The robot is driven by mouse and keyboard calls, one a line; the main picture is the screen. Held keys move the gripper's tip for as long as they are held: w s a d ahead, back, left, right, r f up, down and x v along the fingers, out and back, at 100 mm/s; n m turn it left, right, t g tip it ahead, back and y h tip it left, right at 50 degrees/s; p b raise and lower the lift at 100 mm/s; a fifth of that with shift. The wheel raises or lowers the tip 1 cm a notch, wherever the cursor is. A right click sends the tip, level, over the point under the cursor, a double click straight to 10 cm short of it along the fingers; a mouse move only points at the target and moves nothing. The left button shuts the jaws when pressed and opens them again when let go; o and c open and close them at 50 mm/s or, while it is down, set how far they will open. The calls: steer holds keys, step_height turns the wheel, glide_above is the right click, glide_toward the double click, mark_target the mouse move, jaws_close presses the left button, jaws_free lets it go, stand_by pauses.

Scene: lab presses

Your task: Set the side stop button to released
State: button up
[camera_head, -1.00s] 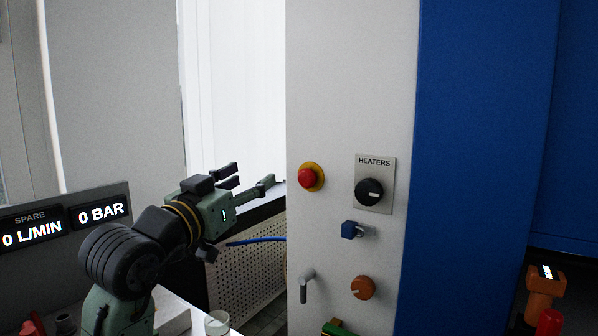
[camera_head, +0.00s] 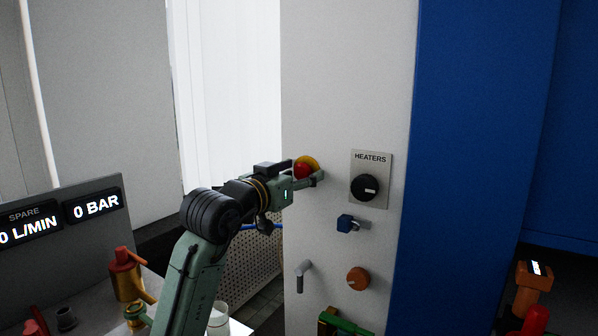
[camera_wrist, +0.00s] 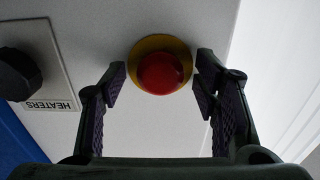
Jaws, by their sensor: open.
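The side stop button (camera_head: 303,170) is a red mushroom button on a yellow round base, set on the pale grey panel side. It also shows in the wrist view (camera_wrist: 161,73), between and just beyond my fingertips. My gripper (camera_head: 306,172) is at the button, with its fingers spread on either side of it. In the wrist view my gripper (camera_wrist: 158,80) is open and empty, and a gap shows between each finger and the red cap. I cannot tell whether the button is pressed in or out.
The HEATERS knob (camera_head: 366,187) is right of the button. A display panel (camera_head: 60,222) and a red-and-brass valve (camera_head: 126,275) stand at left.

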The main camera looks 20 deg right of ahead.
steer(key=shift+c, duration=0.3)
jaws_close()
stand_by(0.5)
